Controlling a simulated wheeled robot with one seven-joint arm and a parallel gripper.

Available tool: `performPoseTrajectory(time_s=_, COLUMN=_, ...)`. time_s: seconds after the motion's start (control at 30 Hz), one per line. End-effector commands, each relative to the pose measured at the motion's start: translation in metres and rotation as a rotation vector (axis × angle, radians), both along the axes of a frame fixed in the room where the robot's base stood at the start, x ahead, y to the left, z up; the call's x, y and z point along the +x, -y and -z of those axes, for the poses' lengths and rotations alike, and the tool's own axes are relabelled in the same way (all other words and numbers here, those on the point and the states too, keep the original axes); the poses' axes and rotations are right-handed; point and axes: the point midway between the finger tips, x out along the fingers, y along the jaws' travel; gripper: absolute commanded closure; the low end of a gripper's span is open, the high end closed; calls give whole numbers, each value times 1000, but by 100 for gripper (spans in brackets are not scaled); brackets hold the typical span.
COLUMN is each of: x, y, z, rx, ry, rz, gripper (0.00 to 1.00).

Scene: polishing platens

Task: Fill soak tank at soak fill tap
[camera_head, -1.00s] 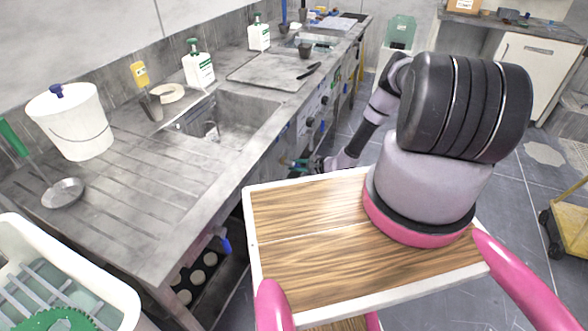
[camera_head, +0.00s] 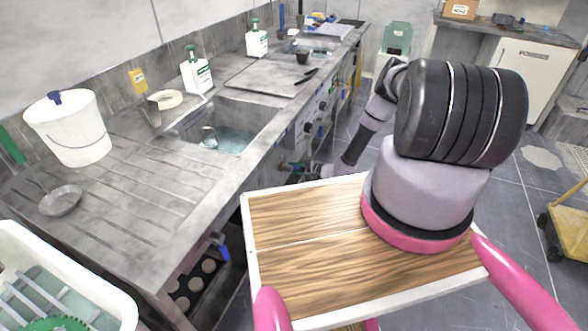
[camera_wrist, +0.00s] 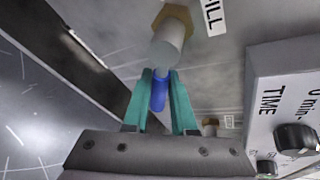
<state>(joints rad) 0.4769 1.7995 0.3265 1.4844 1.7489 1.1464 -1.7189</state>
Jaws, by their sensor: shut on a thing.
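The soak tank looks to be the near sunken basin (camera_head: 232,110) in the steel bench. Bluish water (camera_head: 235,139) covers its floor, and a small round fitting stands at its left side. In the wrist view, the soak fill tap (camera_wrist: 168,48) has a grey body, a brass nut and a blue handle (camera_wrist: 158,98), under a partly cut-off label ending in "ILL". My gripper (camera_wrist: 160,84) has its teal fingers closed around the blue handle. In the head view, my gripper (camera_head: 288,167) is small, at the bench front below the basin, and the tap there is hard to make out.
A control box (camera_wrist: 285,115) with black knobs and the word "TIME" is close on the right in the wrist view. A white bucket (camera_head: 68,128), white bottles and a grey board (camera_head: 268,78) stand on the bench. A yellow cart (camera_head: 568,225) stands at the right on open floor.

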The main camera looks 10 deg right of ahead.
Motion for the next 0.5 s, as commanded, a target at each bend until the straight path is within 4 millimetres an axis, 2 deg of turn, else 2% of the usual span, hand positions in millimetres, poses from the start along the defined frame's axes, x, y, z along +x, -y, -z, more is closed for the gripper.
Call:
performPoseTrajectory(time_s=0.03, x=-1, y=1, z=1, rx=-2, ry=-1, rz=1, gripper=100)
performPoseTrajectory(time_s=0.07, x=-1, y=1, z=1, rx=-2, ry=-1, rz=1, gripper=68)
performPoseTrajectory(time_s=0.1, x=-1, y=1, z=1, rx=-2, ry=-1, rz=1, gripper=52)
performPoseTrajectory(time_s=0.13, x=-1, y=1, z=1, rx=-1, ry=-1, rz=0, gripper=45)
performPoseTrajectory(time_s=0.5, x=-3, y=3, z=-1, rx=0, ry=-1, rz=0, gripper=45)
